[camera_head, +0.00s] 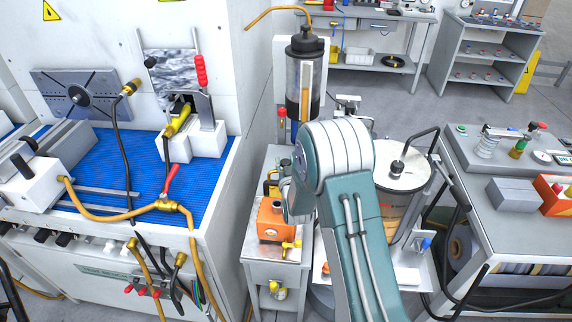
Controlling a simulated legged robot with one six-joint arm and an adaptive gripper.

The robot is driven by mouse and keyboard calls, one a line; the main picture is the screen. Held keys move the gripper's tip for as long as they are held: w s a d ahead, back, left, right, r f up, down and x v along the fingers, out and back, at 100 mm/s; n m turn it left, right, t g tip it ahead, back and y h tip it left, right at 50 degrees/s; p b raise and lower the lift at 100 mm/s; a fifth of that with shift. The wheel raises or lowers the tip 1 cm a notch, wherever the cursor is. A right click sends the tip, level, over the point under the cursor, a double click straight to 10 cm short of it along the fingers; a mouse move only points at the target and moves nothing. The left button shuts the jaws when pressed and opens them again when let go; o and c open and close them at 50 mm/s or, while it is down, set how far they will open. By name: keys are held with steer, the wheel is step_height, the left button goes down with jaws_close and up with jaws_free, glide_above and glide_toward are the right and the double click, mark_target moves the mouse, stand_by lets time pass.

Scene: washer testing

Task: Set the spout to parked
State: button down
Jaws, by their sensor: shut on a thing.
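A clear drum with a pale lid (402,180) stands to the right of my arm. A black bent pipe (420,137), which may be the spout, rises from the middle of the lid and angles up to the right. I cannot tell from this view whether it is the spout or whether it is parked. My teal and white arm fills the middle of the view and folds down on the left, beside an orange box (272,219) on a small metal stand. My gripper's fingers are hidden behind the arm, and so is whatever they touch.
A yellow tap (291,244) sits at the orange box's front. A dark clear cylinder (304,75) stands behind my arm. A washer bench with a blue mat (148,171) and hoses is at left. A grey bench (468,154) is at right. Floor shows behind.

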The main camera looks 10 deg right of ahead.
stand_by(0.4)
steer(key=shift+c, duration=1.3)
jaws_free()
steer(key=s, duration=1.1)
steer(key=shift+s+a, duration=0.4)
steer(key=shift+a, duration=0.05)
